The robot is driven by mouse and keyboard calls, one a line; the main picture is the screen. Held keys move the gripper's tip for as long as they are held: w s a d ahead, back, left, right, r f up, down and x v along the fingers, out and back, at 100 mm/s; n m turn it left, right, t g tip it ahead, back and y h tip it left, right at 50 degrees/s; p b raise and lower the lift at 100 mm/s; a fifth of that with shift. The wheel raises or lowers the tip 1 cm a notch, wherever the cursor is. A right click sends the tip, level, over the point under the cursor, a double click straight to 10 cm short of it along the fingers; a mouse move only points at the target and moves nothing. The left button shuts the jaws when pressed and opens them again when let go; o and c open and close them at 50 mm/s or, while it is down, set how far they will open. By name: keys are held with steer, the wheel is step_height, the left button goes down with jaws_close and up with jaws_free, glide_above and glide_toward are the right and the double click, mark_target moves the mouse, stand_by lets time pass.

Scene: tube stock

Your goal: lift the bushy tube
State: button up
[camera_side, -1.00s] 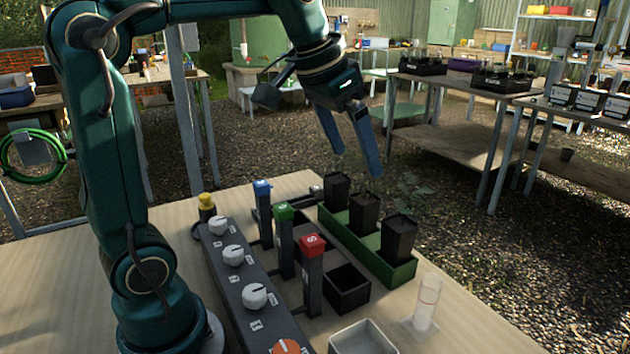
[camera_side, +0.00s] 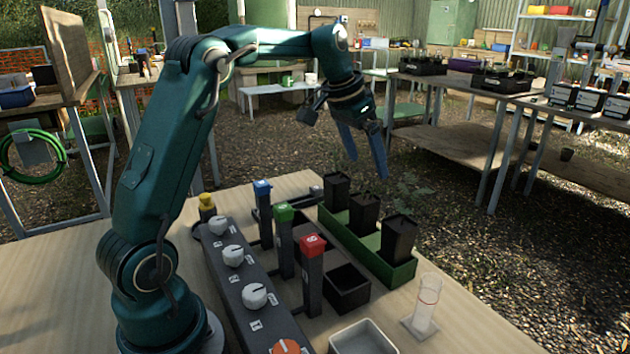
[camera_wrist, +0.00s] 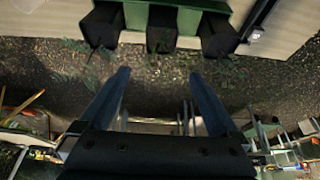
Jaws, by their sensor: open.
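Three black square tubes stand upright in a green rack (camera_side: 390,271): a near tube (camera_side: 399,238), a middle tube (camera_side: 363,214) and a far tube (camera_side: 337,192). The fullest foliage (camera_side: 410,187) shows dimly above the near tube. In the wrist view it seems to spread by the left tube (camera_wrist: 103,25), with thinner sprigs by the others; the dark ground makes the plants hard to tell apart. My gripper (camera_side: 366,168) is open and empty, above the rack near the middle tube, pointing down at a slant. Its fingers (camera_wrist: 160,73) touch no tube in the wrist view.
Blue-capped (camera_side: 262,192), green-capped (camera_side: 284,215) and red-capped (camera_side: 312,250) posts stand left of the rack. A black open box (camera_side: 346,290), a grey tray (camera_side: 362,340) and a clear cylinder (camera_side: 425,307) are in front. A panel with knobs (camera_side: 243,275) lies further left.

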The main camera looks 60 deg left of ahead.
mark_target(364, 198)
step_height(364, 198, down, 8)
steer(key=shift+r, duration=0.1)
steer(key=shift+x, duration=2.6)
jaws_close()
steer(key=shift+r, duration=0.1)
